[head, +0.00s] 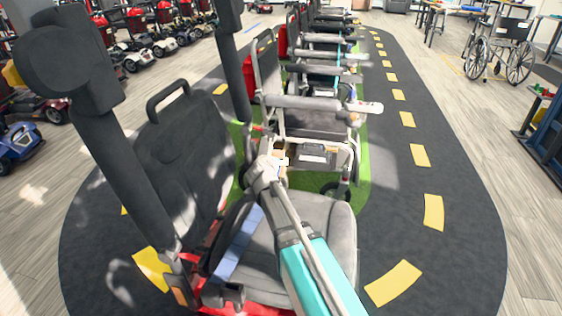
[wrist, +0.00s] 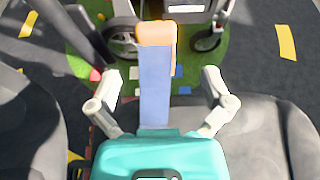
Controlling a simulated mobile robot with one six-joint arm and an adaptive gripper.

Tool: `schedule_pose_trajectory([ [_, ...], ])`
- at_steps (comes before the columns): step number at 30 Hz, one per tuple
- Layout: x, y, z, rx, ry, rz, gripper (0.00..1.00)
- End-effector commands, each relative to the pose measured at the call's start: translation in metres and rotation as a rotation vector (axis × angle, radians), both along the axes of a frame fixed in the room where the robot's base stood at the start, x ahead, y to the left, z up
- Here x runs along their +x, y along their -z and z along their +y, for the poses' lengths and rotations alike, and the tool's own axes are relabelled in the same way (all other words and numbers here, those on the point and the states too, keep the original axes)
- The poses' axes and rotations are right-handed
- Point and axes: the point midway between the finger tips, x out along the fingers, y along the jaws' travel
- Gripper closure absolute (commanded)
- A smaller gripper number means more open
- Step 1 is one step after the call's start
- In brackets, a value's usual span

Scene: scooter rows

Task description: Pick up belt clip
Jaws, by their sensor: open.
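A flat blue strip (wrist: 155,88) with an orange-tan end piece (wrist: 157,33) stands out between my gripper's fingers in the wrist view. It looks like the belt clip, but I cannot tell for sure. My gripper (wrist: 162,78) is open, with one finger on each side of the strip and a gap at both sides. In the head view my gripper (head: 268,168) is above the front scooter's grey seat (head: 325,222), and a small tan piece (head: 280,150) shows beside it. A blue strip (head: 238,243) also shows by the seat's left edge.
The scooter's dark backrest (head: 185,150) and thick black posts (head: 120,170) rise at the left. More scooters (head: 318,120) stand behind in a row on a green strip. The dark track (head: 440,270) at the right is clear. A wheelchair (head: 498,50) stands far right.

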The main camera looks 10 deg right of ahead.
Motion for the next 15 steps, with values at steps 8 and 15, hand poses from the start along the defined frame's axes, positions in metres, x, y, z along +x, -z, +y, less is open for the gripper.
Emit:
schedule_pose_trajectory([
  [8,0.027,0.013,-0.011,0.0,0.0,0.0,0.0],
  [15,0.029,0.013,-0.012,0.0,-0.001,0.0,0.0],
])
